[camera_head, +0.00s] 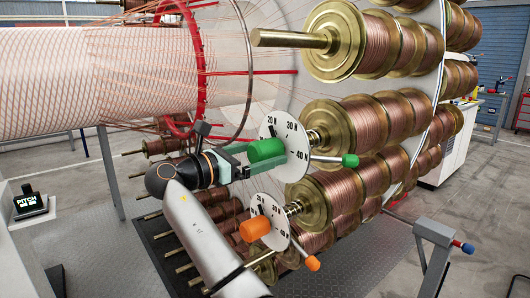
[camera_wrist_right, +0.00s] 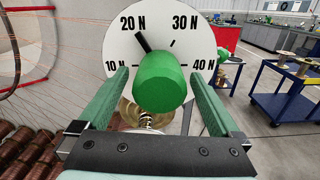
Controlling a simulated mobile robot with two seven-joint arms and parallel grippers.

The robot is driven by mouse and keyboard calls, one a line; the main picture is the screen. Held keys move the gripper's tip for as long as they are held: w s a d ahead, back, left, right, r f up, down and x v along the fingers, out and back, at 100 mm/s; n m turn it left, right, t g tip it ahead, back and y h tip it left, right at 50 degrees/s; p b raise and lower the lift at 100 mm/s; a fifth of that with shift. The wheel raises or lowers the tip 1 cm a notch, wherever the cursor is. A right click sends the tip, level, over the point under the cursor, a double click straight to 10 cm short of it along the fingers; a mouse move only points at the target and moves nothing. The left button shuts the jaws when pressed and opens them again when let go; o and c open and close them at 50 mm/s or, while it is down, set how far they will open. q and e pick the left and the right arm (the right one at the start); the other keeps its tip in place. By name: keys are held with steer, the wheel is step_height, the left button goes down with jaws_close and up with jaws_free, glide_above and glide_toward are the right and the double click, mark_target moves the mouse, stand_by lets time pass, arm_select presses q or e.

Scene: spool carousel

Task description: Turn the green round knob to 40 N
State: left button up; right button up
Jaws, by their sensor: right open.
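The green round knob (camera_head: 266,150) is in front of a white dial (camera_head: 297,142) marked in newtons. In the right wrist view the knob (camera_wrist_right: 162,82) is centred in front of the dial (camera_wrist_right: 160,22), which reads 10 N to 40 N from left to right. The black pointer (camera_wrist_right: 142,41) is at the 20 N mark. My right gripper (camera_head: 258,159) is open, with one finger on each side of the knob; in the wrist view, gaps show between knob and fingers. My left gripper is not in view.
A second dial with an orange knob (camera_head: 255,229) is just below. A smaller green knob (camera_head: 350,160) sticks out at the right of the upper dial. Copper spools (camera_head: 367,118) fill the space behind. A red ring (camera_head: 199,70) and thin wires are on the left.

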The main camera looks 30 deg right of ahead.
steer(key=shift+d, duration=0.5)
steer(key=c, duration=1.4)
